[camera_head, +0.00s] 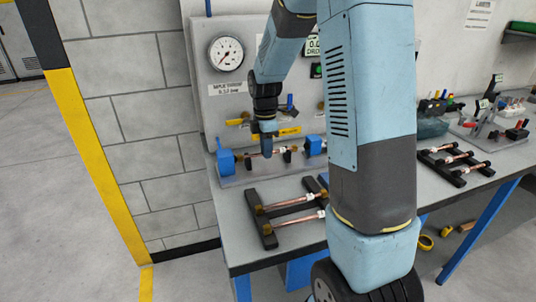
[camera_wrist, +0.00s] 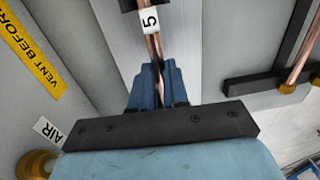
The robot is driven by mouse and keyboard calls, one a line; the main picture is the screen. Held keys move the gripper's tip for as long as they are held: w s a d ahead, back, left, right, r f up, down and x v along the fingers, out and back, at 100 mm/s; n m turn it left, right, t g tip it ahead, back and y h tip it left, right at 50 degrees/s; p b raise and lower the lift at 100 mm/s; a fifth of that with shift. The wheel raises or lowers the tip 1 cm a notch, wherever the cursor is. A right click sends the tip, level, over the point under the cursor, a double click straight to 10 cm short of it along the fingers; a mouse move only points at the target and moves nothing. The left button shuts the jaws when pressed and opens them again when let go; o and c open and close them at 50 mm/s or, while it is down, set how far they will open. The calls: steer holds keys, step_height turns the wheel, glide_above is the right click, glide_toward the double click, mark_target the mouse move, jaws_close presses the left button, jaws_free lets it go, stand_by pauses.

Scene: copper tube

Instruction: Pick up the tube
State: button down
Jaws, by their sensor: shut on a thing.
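A copper tube (camera_wrist: 151,45) with a white label reading 5 runs up the middle of the wrist view. My gripper shows there as two blue fingers (camera_wrist: 158,88) closed around its lower part. In the head view my gripper (camera_head: 267,152) points down at the test fixture on the bench. The tube (camera_head: 254,155) lies roughly level there, between two blue clamp blocks (camera_head: 226,160). My fingers cover part of it. Whether its ends touch the blocks is too small to tell.
A black rack (camera_head: 263,232) with copper tubes stands in front on the bench (camera_head: 233,233). Another rack with tubes (camera_head: 456,158) is at right. A panel with a gauge (camera_head: 226,53) and yellow labels rises close behind the fixture. My arm hides the bench middle.

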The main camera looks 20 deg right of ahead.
stand_by(0.4)
steer(key=shift+w+r, duration=0.1)
steer(key=shift+r, duration=0.55)
steer(key=s+d+r, duration=1)
steer(key=r, duration=0.1)
steer(key=shift+s+r, duration=0.15)
steer(key=shift+r, duration=0.2)
